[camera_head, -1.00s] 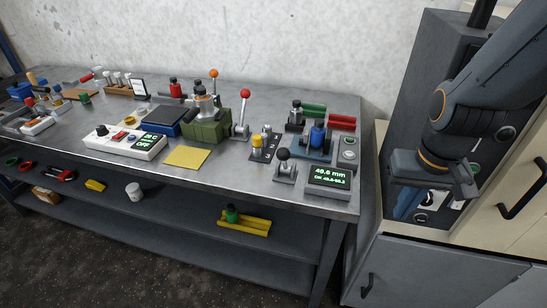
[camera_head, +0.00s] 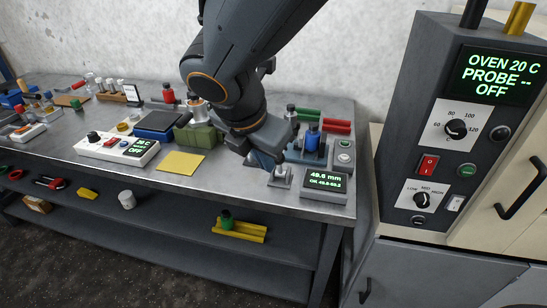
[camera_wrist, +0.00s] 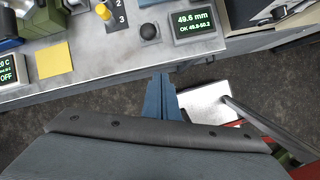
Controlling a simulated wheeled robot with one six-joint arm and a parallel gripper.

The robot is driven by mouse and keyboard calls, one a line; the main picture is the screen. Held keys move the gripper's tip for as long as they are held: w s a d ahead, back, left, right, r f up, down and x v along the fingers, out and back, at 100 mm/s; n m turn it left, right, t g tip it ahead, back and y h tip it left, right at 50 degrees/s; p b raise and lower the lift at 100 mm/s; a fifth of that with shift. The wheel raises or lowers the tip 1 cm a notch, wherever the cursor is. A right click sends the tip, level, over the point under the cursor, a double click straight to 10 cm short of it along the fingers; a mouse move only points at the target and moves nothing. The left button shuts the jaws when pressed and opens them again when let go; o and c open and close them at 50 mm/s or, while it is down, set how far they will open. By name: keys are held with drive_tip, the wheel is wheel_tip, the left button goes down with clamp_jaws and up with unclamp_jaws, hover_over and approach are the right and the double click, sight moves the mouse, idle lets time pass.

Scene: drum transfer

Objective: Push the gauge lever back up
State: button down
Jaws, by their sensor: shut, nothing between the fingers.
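The gauge lever has a black ball knob (camera_wrist: 149,32), seen in the wrist view beside the gauge display. In the head view its grey base (camera_head: 281,181) shows at the bench's front edge, with the knob largely hidden by my gripper. I cannot tell how far the lever is tilted. The gauge display (camera_head: 325,182) reads 49.6 mm in green; it also shows in the wrist view (camera_wrist: 194,22). My gripper (camera_head: 266,161) is shut and empty, just beside and above the lever. In the wrist view its blue-grey fingers (camera_wrist: 161,97) appear in front of the bench edge, apart from the knob.
A blue cylinder (camera_head: 313,138) stands on the gauge behind the display. A green block (camera_head: 200,136) and a yellow sheet (camera_head: 181,162) lie to the left. The oven panel (camera_head: 455,135) stands at the right. A yellow V-shaped holder (camera_head: 239,231) is on the lower shelf.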

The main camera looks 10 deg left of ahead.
sight(279, 164)
drive_tip(key=shift+s+a+r+n+t, duration=0.15)
drive_tip(key=shift+a+r+n, duration=0.1)
drive_tip(key=shift+a+n, duration=0.3)
drive_tip(key=shift+s+a+r+n+t, duration=0.2)
drive_tip(key=shift+a+n, duration=0.25)
drive_tip(key=shift+a, duration=0.15)
drive_tip(key=shift+w+f, duration=0.1)
drive_tip(key=w+d+f+p, duration=0.1)
drive_tip(key=w+d+f, duration=0.1)
drive_tip(key=w+f, duration=0.5)
drive_tip(key=shift+w+f+p, duration=0.3)
drive_tip(key=shift+w+f, duration=0.05)
drive_tip(key=shift+w, duration=0.25)
drive_tip(key=shift+w+r, duration=0.1)
